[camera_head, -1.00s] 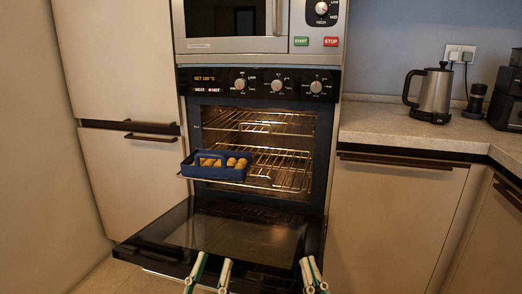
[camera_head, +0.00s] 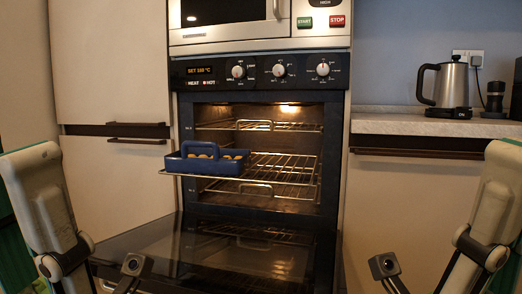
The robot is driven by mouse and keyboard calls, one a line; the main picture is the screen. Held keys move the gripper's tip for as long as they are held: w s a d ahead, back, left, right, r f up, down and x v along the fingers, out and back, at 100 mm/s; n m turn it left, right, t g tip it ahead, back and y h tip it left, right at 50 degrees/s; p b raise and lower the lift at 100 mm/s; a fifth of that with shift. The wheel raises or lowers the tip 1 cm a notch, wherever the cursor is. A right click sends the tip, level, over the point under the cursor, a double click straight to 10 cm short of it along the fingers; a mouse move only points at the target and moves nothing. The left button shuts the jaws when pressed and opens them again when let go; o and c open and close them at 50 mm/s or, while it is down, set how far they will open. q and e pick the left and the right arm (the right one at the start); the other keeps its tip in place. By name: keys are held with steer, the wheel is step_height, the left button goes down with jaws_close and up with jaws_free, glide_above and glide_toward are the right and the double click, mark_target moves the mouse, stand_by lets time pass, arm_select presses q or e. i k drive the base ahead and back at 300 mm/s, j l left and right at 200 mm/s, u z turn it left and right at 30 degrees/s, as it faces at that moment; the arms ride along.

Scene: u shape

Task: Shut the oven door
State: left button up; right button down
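The oven (camera_head: 180,130) stands straight ahead with its inside lit. Its dark glass door (camera_head: 240,255) hangs down, open, below the cavity. A wire rack (camera_head: 285,175) is pulled partly out over the door. A blue tray (camera_head: 190,165) with a handle and several round brown items sits on the left part of that rack. My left arm comes in at the left edge and my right arm at the right edge. Both reach down to the bottom of the picture, and their fingertips are not clearly seen. Neither arm visibly touches the door.
A second rack (camera_head: 225,125) sits higher in the oven. A microwave (camera_head: 255,38) is above the control panel (camera_head: 260,70). A counter (camera_head: 430,124) with a kettle (camera_head: 452,85) is at the right. Cabinet handles (camera_head: 138,140) stick out at the left.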

mark_target(184, 246)
steer(key=j+z, duration=0.25)
steer(key=z, duration=0.2)
steer(key=k+j+z, duration=0.1)
steer(key=j+z, duration=0.15)
steer(key=z, duration=0.25)
